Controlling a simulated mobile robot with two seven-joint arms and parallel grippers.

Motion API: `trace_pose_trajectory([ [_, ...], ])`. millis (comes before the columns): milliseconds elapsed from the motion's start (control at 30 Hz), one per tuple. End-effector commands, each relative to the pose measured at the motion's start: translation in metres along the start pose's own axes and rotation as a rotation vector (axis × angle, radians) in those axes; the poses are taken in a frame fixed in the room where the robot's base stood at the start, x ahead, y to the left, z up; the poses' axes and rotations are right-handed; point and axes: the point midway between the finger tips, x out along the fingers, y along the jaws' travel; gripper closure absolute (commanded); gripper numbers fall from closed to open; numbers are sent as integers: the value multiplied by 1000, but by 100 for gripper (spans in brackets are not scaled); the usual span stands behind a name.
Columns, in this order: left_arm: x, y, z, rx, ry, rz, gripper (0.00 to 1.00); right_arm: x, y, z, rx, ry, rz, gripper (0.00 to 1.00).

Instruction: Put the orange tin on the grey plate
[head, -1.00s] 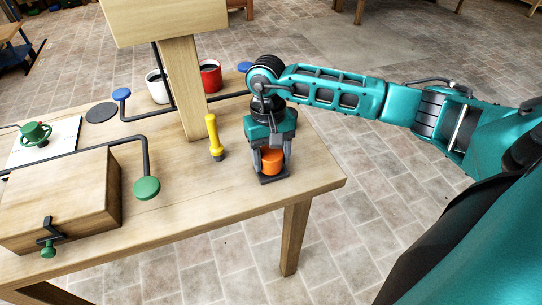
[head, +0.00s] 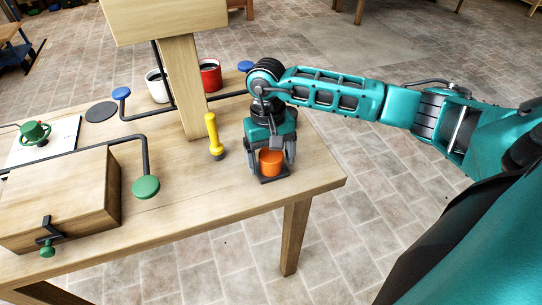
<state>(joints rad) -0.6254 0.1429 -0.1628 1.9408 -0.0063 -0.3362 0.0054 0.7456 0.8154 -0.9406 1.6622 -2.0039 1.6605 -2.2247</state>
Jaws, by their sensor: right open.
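The orange tin (head: 271,164) stands upright on a dark grey square plate (head: 268,182) near the right end of the wooden table. The plate's front corner and edges show around the tin's base. My right gripper (head: 271,155) is above and around the tin, pointing down. Its fingers are spread, one on each side of the tin's upper part, with the tin's open top showing between them. The gripper body hides what lies behind the tin. My left gripper is not in view.
A yellow torch (head: 214,137) stands left of the gripper, by a wooden post (head: 184,85). A white mug (head: 157,88), red mug (head: 210,76) and dark disc (head: 101,112) are farther back. A wooden box (head: 62,195) and a green-knobbed rod (head: 146,187) are left. The table's front right is clear.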

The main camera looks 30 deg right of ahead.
Motion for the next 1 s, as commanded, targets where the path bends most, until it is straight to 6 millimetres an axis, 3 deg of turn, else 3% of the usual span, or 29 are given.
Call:
trace_pose_trajectory([
  [167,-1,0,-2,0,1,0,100,-19,0,-1,-1,5,-1,16],
  [400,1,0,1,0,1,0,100,-73,0,-1,-1,7,-2,16],
  [600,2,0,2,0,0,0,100,-107,0,-1,1,4,-1,16],
  [800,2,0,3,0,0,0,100,-122,0,0,0,1,0,16],
  [1000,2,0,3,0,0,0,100,-123,0,0,0,0,0,16],
])
